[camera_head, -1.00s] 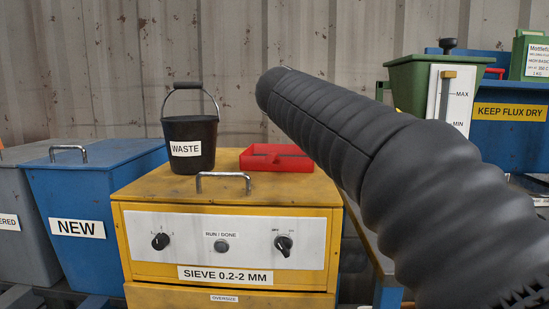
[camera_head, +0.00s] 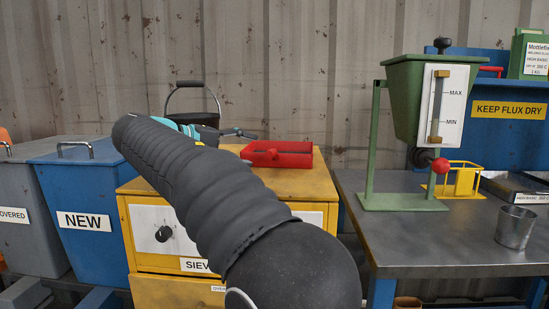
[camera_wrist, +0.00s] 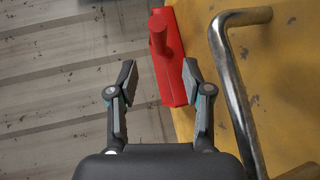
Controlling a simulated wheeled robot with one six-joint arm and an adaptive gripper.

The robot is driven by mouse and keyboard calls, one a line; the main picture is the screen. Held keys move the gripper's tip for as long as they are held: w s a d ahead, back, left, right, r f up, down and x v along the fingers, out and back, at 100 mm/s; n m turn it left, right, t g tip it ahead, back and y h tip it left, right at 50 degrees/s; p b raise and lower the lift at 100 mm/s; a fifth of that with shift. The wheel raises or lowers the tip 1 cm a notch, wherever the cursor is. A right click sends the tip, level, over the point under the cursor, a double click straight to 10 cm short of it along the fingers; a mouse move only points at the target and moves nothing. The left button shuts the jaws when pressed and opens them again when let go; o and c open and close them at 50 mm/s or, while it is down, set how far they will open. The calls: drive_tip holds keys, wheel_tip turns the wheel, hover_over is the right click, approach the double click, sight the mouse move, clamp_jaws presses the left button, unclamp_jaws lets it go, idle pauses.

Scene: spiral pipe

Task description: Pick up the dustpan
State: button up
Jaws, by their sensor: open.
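The red dustpan (camera_head: 290,158) lies on top of the yellow sieve box, towards its right back. In the wrist view the dustpan (camera_wrist: 172,72) shows as a narrow red body with a rounded stub, its handle, at the top. My gripper (camera_wrist: 160,68) is open, with the red body showing between and beyond its fingertips, nearer the right finger. I cannot tell whether a finger touches it. In the head view my gripper (camera_head: 246,133) is partly hidden behind my arm, just left of the dustpan.
The yellow sieve box (camera_head: 320,190) has a metal handle (camera_wrist: 238,85), close to the right finger in the wrist view. A black bucket (camera_head: 193,105) stands behind my arm. A blue bin (camera_head: 85,190) is at left; a grey table (camera_head: 440,245) with a green hopper (camera_head: 405,95) is at right.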

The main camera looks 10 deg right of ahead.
drive_tip(key=x, duration=0.6)
drive_tip(key=shift+r, duration=0.1)
clamp_jaws()
